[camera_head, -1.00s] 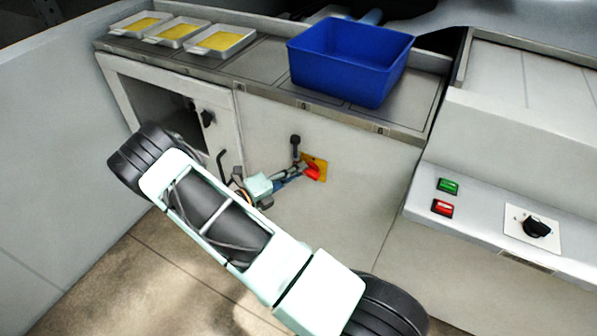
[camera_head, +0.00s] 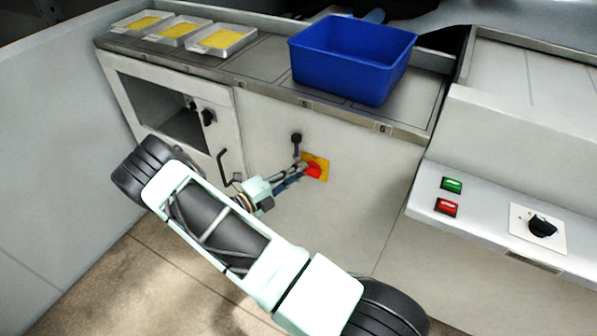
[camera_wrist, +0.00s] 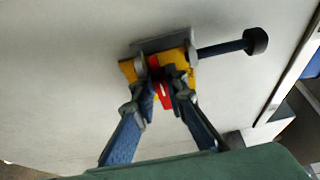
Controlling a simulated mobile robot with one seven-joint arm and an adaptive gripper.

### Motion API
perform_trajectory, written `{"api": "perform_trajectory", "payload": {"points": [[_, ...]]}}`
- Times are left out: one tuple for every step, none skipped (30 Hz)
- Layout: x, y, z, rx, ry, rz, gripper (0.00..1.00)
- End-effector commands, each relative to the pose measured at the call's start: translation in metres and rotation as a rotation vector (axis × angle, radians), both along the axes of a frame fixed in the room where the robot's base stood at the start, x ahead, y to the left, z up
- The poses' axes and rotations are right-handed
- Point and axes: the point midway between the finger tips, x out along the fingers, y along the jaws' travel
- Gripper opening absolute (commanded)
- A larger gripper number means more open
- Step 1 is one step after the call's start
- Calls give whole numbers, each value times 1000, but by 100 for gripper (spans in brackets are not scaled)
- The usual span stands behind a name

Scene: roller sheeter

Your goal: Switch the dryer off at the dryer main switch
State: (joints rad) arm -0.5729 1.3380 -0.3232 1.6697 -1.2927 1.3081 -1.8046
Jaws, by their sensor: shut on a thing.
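The dryer main switch is a red knob (camera_head: 313,171) on a yellow plate (camera_head: 322,163), fixed to the pale front panel below the counter. My gripper (camera_head: 301,170) reaches it from the left in the head view. In the wrist view both fingers of my gripper (camera_wrist: 161,82) are closed around the red handle (camera_wrist: 164,98), one finger on each side. The yellow plate (camera_wrist: 128,70) shows behind the fingertips, partly hidden by them. The handle looks slightly tilted in the wrist view.
A dark lever with a round knob (camera_head: 297,140) sticks out just above the switch; it also shows in the wrist view (camera_wrist: 255,41). A blue bin (camera_head: 345,62) and several trays stand on the counter. Green (camera_head: 451,185) and red (camera_head: 447,207) buttons and a black dial (camera_head: 542,226) are on the right.

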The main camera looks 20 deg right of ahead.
Motion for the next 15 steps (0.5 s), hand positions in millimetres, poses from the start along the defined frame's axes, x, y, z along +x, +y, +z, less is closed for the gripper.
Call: {"api": "perform_trajectory", "payload": {"points": [[1,0,0,0,2,3,15],[1,0,0,0,2,3,19],[1,0,0,0,1,2,23],[1,0,0,0,1,2,26],[0,0,0,0,1,2,30],[0,0,0,0,1,2,30],[0,0,0,0,1,2,30],[0,0,0,0,1,2,30],[0,0,0,0,1,1,30],[0,0,0,0,0,1,30],[0,0,0,0,0,1,30],[0,0,0,0,0,1,30],[0,1,0,0,0,1,30],[0,2,0,1,0,2,30],[0,4,0,1,0,2,30]]}}
